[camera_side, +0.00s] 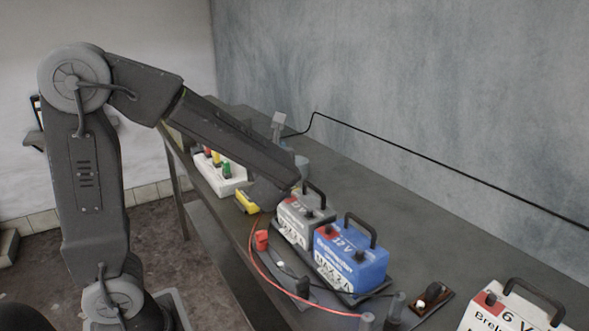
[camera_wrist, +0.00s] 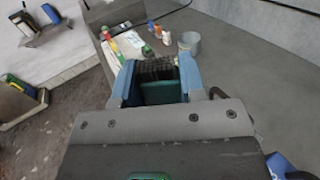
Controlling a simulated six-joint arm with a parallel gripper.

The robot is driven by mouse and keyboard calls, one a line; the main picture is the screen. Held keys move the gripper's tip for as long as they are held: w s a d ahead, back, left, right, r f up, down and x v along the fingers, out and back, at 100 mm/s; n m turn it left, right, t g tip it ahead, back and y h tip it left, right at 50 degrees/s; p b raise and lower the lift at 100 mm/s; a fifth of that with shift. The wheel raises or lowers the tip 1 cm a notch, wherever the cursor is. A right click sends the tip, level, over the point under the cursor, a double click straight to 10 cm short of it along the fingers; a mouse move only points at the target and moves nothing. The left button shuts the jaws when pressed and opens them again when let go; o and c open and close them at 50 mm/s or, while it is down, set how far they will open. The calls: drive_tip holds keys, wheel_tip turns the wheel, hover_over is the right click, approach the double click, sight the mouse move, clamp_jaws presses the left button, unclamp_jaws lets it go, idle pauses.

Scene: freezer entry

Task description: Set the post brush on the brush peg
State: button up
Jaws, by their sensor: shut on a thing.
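My gripper (camera_wrist: 158,75) has blue fingers and is shut on a green and black piece, which I take to be the post brush (camera_wrist: 160,92). In the wrist view it sits between the two fingers, held above the bench. In the side view my forearm reaches down to the grey battery (camera_side: 303,222), and the fingers and brush are hidden there. I cannot pick out the brush peg for certain. A short dark upright post (camera_side: 397,306) stands near the bench's front edge, to the right of the blue battery (camera_side: 350,258).
A white rack (camera_side: 233,186) with red, yellow and green items, a yellow piece (camera_side: 247,202) and a grey cup (camera_wrist: 190,43) stand on the bench's far part. A white battery (camera_side: 512,308) and a red cable (camera_side: 290,293) lie toward the front.

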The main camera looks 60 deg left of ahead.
wheel_tip(320, 180, up, 6)
drive_tip(key=s+a, duration=0.1)
drive_tip(key=a, duration=0.1)
drive_tip(key=shift+s+f, duration=0.25)
drive_tip(key=shift+s, duration=0.05)
idle(0.5)
idle(0.4)
drive_tip(key=s+d+f, duration=0.3)
drive_tip(key=d+f, duration=0.9)
drive_tip(key=f, duration=0.4)
drive_tip(key=shift+d+f, duration=0.35)
drive_tip(key=shift+f, duration=0.1)
